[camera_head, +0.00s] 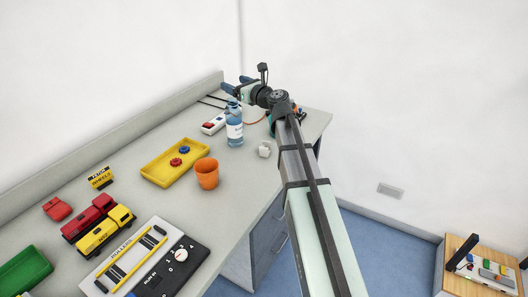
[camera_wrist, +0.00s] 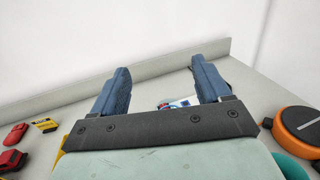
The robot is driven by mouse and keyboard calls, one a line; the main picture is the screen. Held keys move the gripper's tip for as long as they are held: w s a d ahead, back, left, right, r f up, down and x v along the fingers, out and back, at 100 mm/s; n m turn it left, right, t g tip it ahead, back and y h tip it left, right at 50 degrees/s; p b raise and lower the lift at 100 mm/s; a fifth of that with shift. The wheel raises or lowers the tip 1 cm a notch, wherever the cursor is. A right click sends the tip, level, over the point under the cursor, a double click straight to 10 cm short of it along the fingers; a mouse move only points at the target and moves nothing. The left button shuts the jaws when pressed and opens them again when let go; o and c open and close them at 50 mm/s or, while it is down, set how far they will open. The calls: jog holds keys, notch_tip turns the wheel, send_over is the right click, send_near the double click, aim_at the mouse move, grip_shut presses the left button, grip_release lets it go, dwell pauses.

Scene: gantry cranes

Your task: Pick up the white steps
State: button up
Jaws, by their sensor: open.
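A small white block-like thing (camera_head: 264,149), which looks like the white steps, sits on the bench near its front edge, right of the bottle. It is too small to make out its shape fully. My gripper (camera_head: 236,86) is at the far end of the bench, beyond the bottle and well apart from the white thing. In the wrist view my gripper (camera_wrist: 160,68) is open, its two blue fingers wide apart with nothing held between them. I cannot make out the white steps in the wrist view.
A blue bottle (camera_head: 234,127), white power strip (camera_head: 214,124), orange cup (camera_head: 207,174) and yellow tray (camera_head: 160,167) stand near the white thing. Toy trucks (camera_head: 100,226) and a black panel (camera_head: 173,270) lie nearer. A raised ledge (camera_head: 110,137) runs along the wall side.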

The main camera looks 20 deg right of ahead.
notch_tip(320, 180, up, 2)
jog(key=n+g+h, duration=0.6)
jog(key=g+h, duration=0.3)
jog(key=g, duration=0.6)
send_over(264, 145)
jog(key=s, duration=0.2)
jog(key=shift+g, duration=0.3)
notch_tip(264, 145, down, 20)
jog(key=shift+d+r, duration=0.1)
jog(key=shift+r, duration=0.1)
jog(key=shift+w+a+f, duration=0.15)
jog(key=shift+f, duration=1.15)
jog(key=shift+w+a+f, duration=0.1)
jog(key=shift+f, duration=1.2)
